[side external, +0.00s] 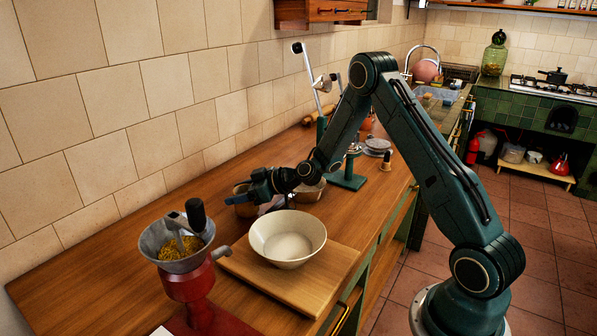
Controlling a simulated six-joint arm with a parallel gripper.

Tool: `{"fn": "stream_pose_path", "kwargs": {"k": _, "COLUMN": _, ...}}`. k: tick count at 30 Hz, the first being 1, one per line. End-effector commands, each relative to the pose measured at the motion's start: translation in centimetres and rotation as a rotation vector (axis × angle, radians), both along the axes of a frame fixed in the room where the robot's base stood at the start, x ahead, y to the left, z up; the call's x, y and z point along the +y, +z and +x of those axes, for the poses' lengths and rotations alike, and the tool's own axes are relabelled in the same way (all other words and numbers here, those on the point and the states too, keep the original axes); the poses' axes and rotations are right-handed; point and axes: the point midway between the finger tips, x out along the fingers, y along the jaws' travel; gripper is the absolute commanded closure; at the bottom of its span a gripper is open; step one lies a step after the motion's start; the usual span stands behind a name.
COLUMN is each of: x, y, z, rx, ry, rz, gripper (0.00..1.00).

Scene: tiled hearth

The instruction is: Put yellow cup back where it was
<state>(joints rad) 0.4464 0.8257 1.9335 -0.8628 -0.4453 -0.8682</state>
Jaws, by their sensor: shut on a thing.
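My gripper (243,189) is low over the wooden counter, behind the cream bowl. I cannot tell whether the cup touches the counter.
The cream bowl (288,238) stands on a wooden board (320,279). A red grinder (188,284) with a grey hopper stands at the front left. A metal pot (309,193) and a green lever stand (347,181) are to the right of my gripper. The left counter is clear.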

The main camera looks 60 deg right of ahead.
Motion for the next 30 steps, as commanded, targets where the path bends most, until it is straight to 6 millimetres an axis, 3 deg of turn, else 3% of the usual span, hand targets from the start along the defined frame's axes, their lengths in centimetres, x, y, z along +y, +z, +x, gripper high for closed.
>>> {"fn": "stream_pose_path", "kwargs": {"k": 16, "x": 0.01, "y": -0.9, "z": 0.02, "rx": -0.002, "ry": 0.0, "rz": 0.001, "gripper": 0.72}}
{"fn": "stream_pose_path", "kwargs": {"k": 17, "x": 0.01, "y": -0.9, "z": 0.0, "rx": -0.001, "ry": 0.0, "rz": 0.0, "gripper": 0.37}}
{"fn": "stream_pose_path", "kwargs": {"k": 19, "x": 0.01, "y": -0.89, "z": 0.0, "rx": -0.001, "ry": 0.0, "rz": 0.0, "gripper": 0.23}}
{"fn": "stream_pose_path", "kwargs": {"k": 30, "x": 0.0, "y": -0.78, "z": 0.0, "rx": -0.001, "ry": 0.0, "rz": 0.0, "gripper": 0.21}}
